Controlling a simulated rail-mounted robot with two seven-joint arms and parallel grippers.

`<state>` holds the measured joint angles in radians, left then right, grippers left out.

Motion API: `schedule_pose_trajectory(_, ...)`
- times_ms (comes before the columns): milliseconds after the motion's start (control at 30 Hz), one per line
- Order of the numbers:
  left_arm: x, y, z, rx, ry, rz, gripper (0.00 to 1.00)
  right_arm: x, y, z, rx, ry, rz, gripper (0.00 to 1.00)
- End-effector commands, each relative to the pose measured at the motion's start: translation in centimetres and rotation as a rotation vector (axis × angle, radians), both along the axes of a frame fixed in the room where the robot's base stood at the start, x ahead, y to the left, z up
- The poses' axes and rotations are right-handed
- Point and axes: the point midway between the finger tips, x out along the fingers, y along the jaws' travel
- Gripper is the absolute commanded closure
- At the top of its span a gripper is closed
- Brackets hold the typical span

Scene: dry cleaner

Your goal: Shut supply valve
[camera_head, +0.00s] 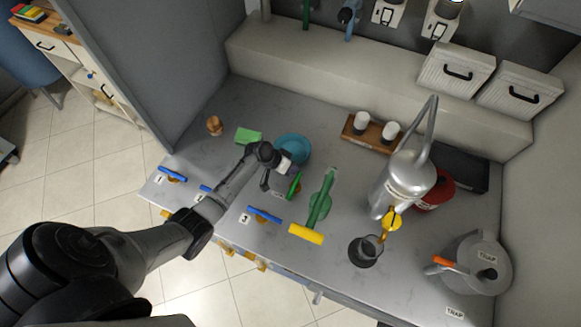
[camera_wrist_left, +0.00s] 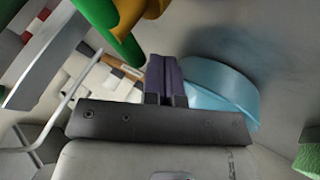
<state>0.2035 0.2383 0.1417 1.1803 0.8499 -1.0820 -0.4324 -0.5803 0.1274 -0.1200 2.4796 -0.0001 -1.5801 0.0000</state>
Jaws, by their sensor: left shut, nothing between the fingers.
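Several lever valves stand on the grey counter (camera_head: 230,110), and I cannot tell which one is the supply valve. One small green lever (camera_head: 295,185) sits close by my left gripper (camera_head: 285,170). The same green lever (camera_wrist_left: 115,30) shows over a brass body (camera_wrist_left: 140,15) in the left wrist view, at upper left. Blue levers (camera_head: 264,214) line the front of the counter. My left gripper is shut and empty beside the small green lever. Its dark fingers (camera_wrist_left: 166,80) show no visible contact. My right gripper is not in view.
A light blue bowl (camera_head: 292,149) is right behind my left gripper; it also shows in the wrist view (camera_wrist_left: 220,90). A silver canister (camera_head: 408,178), grey cup (camera_head: 365,252) and trap vessel (camera_head: 472,263) stand at right. A green sponge (camera_head: 248,136) lies behind my forearm.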

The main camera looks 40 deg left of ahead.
Motion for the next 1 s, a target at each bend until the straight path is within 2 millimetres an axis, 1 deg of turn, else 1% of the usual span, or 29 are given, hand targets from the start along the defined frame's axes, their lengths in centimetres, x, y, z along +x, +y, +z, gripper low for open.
schedule_pose_trajectory(233,0.0,0.0,0.0,0.001,0.0,-0.007,1.0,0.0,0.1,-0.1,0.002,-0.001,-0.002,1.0)
schedule_pose_trajectory(1000,0.0,0.0,-0.1,0.0,0.0,-0.159,1.0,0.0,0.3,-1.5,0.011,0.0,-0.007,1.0)
